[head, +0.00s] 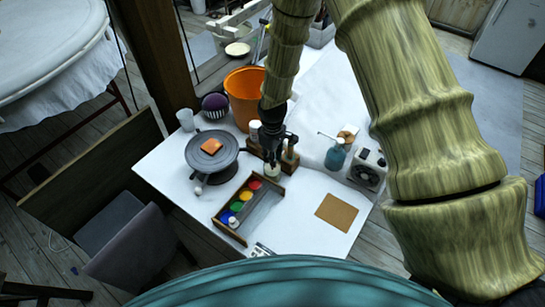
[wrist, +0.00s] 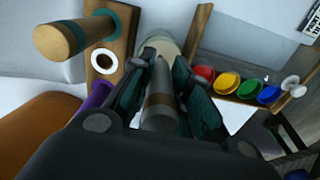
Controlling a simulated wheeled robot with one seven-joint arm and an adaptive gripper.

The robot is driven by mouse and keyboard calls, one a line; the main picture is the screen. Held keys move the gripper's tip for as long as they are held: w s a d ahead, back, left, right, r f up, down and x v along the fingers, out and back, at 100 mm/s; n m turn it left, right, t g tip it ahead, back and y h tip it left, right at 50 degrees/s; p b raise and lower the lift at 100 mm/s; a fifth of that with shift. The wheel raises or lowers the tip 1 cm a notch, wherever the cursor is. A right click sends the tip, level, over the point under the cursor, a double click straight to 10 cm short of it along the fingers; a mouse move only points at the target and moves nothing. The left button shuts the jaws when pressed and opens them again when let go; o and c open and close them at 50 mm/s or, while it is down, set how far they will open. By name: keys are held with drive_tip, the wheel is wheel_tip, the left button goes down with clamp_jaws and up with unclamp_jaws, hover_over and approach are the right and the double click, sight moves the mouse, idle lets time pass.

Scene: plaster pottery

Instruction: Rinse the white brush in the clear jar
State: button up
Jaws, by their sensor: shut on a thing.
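My gripper (head: 271,152) is shut on a brush with a grey shaft, a brown band and a pale cream end; I take it for the white brush (wrist: 160,100). In the wrist view the brush lies between the fingers (wrist: 160,85), pointing away from the camera. In the head view its pale lower end shows just below the fingers, beside the wooden stand (head: 288,160). The clear jar (head: 335,157) holds bluish liquid and stands on the table to the right of my gripper, apart from it. A thin white stick shows at its mouth.
A paint box (head: 222,208) with red, yellow, green and blue paints lies front left. A pottery wheel (head: 205,165) and an orange bucket (head: 243,95) stand left and behind. A boxy device (head: 368,168) is right of the jar. A brown square (head: 337,212) lies in front.

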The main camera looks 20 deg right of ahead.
drive_tip(key=shift+r+p, duration=1.4)
drive_tip(key=shift+r, duration=1.25)
drive_tip(key=shift+r+p, duration=0.9)
drive_tip(key=shift+r, duration=0.6)
